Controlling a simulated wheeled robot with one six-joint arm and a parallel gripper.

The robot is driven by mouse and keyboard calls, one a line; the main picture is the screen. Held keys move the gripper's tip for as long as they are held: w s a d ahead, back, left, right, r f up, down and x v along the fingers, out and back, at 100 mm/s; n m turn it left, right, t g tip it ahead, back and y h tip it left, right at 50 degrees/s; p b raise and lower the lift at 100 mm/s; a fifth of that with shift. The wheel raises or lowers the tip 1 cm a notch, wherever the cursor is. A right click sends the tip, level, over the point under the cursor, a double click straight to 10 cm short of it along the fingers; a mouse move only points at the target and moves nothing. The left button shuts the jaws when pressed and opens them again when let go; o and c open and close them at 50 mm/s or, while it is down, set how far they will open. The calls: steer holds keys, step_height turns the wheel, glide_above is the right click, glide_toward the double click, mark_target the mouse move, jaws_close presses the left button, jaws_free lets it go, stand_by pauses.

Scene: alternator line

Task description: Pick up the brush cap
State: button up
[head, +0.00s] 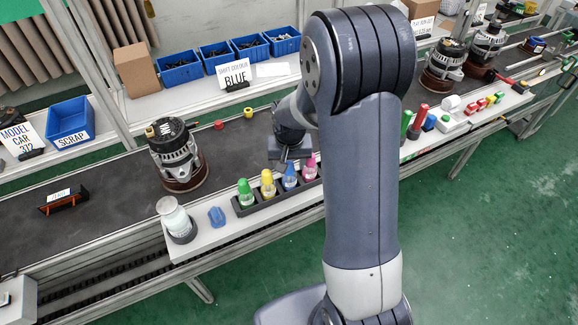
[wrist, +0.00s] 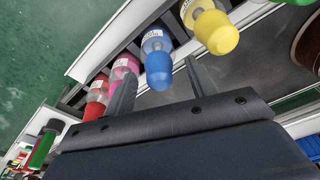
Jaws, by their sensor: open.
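No part is plainly marked as the brush cap. Two small round pieces, one red (head: 219,124) and one yellow (head: 249,112), lie on the dark belt behind my arm; I cannot tell whether either is it. My gripper (head: 284,166) is low beside the bottle rack, near the blue bottle (head: 290,177). In the wrist view its two fingers (wrist: 160,76) are apart, with the blue bottle (wrist: 158,66) showing beyond the gap. The pink bottle (wrist: 122,68) is by the left finger and the yellow bottle (wrist: 216,30) is above the right finger. Nothing is held.
The black rack (head: 243,210) also holds a green bottle (head: 245,192). An alternator (head: 176,155) stands on the belt (head: 110,195) to the left. A white jar (head: 174,216) and a blue piece (head: 217,216) sit on the front shelf. Blue bins (head: 180,70) line the back.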

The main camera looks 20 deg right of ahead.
steer(key=shift+c, duration=0.2)
steer(key=c, duration=1)
step_height(320, 180, up, 10)
steer(key=shift+b, duration=0.55)
steer(key=o, duration=0.3)
steer(key=shift+c, duration=1)
